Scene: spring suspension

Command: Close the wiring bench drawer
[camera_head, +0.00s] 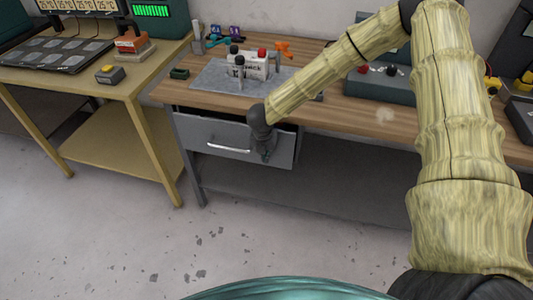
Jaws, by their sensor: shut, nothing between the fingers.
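The wiring bench (330,112) has a wooden top and grey legs. Its grey drawer (205,135) hangs under the left part of the top and stands partly out, with a dark gap above its front. A light bar handle (228,149) runs across the drawer front. My gripper (266,156) is shut and empty, pointing down in front of the right part of the drawer front. It covers that part of the front. I cannot tell whether the fingertips touch the drawer.
A grey mat (213,77) with bottles and a white box lies on the bench top above the drawer. A dark green case (365,88) sits to the right. A yellow table (120,95) stands at the left. The floor (130,235) in front is clear.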

